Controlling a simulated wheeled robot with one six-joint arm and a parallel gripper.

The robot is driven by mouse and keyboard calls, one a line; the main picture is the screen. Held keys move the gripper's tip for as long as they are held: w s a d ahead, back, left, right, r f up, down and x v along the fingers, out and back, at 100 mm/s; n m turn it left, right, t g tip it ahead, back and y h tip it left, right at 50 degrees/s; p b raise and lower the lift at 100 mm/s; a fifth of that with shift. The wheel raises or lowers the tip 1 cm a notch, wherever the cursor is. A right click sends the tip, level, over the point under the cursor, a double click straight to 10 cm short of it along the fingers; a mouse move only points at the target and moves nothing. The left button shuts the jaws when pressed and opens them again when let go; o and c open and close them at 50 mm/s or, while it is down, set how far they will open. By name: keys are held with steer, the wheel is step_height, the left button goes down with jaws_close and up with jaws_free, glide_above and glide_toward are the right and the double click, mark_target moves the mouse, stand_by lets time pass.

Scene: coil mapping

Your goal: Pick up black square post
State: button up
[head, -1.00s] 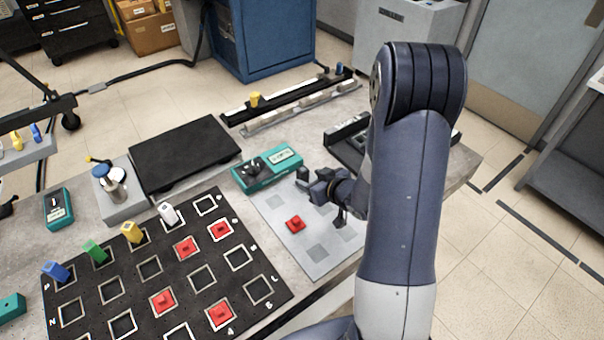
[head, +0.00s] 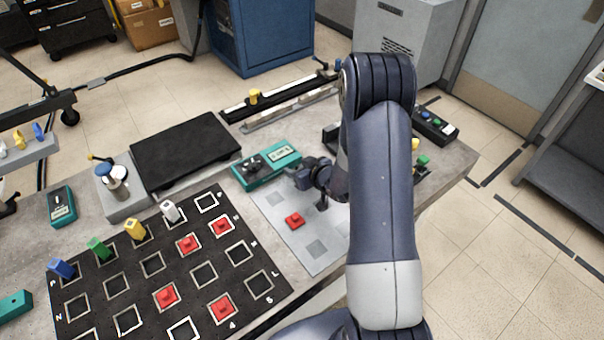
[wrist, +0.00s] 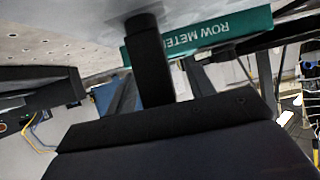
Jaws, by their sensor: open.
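I cannot pick out the black square post for certain in the head view; my arm covers part of the table's right side. My gripper (head: 312,192) is low over the back right of the grey mat (head: 275,208), beside the teal meter (head: 266,166). Its jaws are open, and I see nothing held. In the wrist view a dark upright bar stands in front of the palm, its far end close to the grey surface (wrist: 60,35); I cannot tell whether it is a finger or the post. The meter's teal side (wrist: 225,32) is just behind it.
A red piece (head: 294,221) lies on the mat, left of my gripper. The black grid board (head: 128,290) holds coloured posts and red pieces at the left. A black plate (head: 186,150) and a black button box (head: 436,125) stand farther back.

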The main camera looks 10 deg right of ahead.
steer(key=shift+c, duration=0.4)
steer(key=c, duration=1)
steer(key=shift+r, duration=0.1)
